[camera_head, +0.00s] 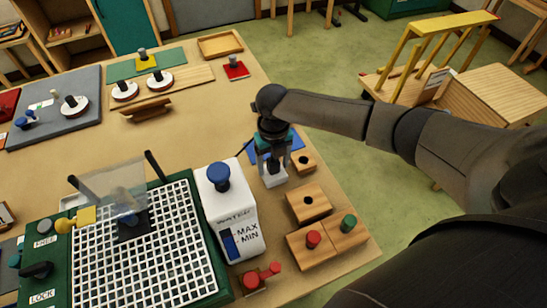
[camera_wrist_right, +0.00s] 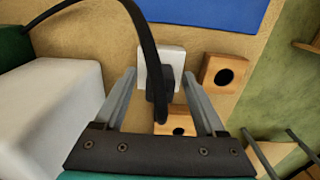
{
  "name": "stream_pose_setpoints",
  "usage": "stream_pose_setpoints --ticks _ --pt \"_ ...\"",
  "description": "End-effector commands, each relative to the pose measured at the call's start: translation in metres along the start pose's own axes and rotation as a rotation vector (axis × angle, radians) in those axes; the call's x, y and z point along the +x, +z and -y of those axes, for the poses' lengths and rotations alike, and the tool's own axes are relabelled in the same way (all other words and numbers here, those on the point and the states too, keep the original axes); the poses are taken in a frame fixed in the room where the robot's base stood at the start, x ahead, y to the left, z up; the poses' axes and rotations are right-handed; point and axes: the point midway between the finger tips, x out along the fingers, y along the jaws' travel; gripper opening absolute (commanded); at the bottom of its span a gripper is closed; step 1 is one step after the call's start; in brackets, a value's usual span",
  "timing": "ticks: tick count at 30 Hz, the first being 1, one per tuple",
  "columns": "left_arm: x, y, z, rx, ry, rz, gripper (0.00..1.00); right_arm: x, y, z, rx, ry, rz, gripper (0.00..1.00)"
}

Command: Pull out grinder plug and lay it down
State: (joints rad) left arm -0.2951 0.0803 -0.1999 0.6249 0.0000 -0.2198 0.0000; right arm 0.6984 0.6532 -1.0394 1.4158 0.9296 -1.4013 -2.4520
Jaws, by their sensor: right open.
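The grinder plug (camera_wrist_right: 159,84) is dark, with a black cable arching up from it in the right wrist view. It sits at a white socket block (camera_wrist_right: 149,54), which also shows in the head view (camera_head: 274,180). My right gripper (camera_head: 273,164) is above the socket block, pointing down. In the right wrist view its two grey fingers (camera_wrist_right: 158,76) are apart, one on each side of the plug, with gaps visible. The cable partly covers the plug. The grinder (camera_head: 150,250), green with a white grid top, stands at the lower left in the head view. My left gripper is out of view.
A white water container (camera_head: 228,205) with a blue knob stands left of my right gripper. Wooden blocks with holes (camera_head: 304,161) and pegs (camera_head: 328,240) lie right and in front. A blue mat (camera_wrist_right: 205,12) lies behind the socket. The table middle (camera_head: 200,135) is clear.

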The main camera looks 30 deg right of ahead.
Motion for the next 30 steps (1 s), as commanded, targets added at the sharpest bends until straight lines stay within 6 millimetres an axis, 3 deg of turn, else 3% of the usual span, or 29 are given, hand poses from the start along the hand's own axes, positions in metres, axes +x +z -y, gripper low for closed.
stream_pose_setpoints --ticks 6,25,30 --pt "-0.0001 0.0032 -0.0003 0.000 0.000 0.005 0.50 0.0002 -0.0002 -0.0001 -0.001 0.000 0.000 0.71" --pt "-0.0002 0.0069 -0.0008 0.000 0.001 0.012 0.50 -0.0002 -0.0001 0.0001 0.000 0.000 0.000 0.01" --pt "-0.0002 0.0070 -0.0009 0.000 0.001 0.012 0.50 -0.0003 -0.0001 0.0001 0.000 -0.001 0.000 0.00"
